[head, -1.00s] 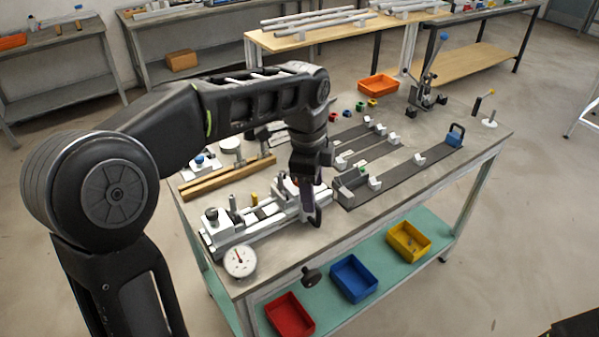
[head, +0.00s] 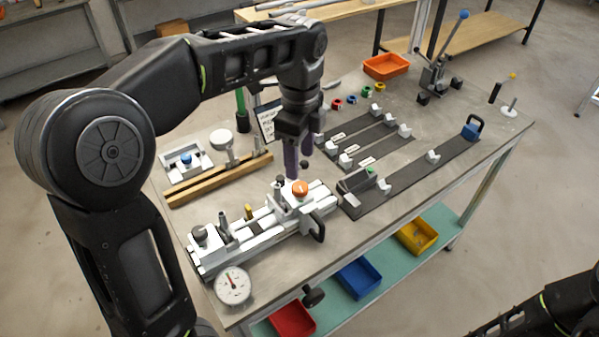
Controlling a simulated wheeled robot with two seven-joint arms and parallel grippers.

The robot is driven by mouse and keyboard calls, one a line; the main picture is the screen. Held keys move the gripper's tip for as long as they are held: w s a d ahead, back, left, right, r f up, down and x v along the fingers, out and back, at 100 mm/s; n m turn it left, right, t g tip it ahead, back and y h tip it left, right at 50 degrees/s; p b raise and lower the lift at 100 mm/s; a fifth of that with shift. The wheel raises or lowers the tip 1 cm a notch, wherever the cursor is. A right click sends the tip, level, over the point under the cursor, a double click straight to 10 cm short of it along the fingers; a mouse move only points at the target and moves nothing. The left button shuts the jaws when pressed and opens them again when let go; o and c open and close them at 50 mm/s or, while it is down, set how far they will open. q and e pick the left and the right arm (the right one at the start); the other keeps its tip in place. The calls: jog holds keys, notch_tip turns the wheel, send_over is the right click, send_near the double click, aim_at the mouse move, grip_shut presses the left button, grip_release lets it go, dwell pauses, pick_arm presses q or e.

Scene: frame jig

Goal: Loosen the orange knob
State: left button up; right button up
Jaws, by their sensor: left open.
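The orange knob (head: 297,188) sits on top of the white and grey frame jig (head: 265,225) near the front of the bench, toward the jig's right end. A white mark shows on its top. My left gripper (head: 298,172) points down just above and behind the knob in the picture. Its two dark purple fingers are apart with nothing seen between them. I cannot tell whether a finger touches the knob. My right arm shows dark at the lower right corner, but its gripper is out of view.
A dial gauge (head: 232,286) stands at the bench's front left corner. Wooden bars (head: 220,180) lie behind the jig. Dark rails (head: 420,170) with white blocks fill the right side. Red, blue and yellow bins (head: 358,278) sit on the lower shelf.

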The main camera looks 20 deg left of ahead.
aim_at(300, 186)
pick_arm(q)
jog(key=shift+s+r, duration=0.1)
jog(key=shift+s, duration=0.05)
jog(key=shift+f, duration=0.6)
notch_tip(300, 186, down, 7)
jog(key=shift+r+p, duration=0.1)
jog(key=shift+p, duration=0.35)
jog(key=shift+c, duration=0.3)
grip_shut()
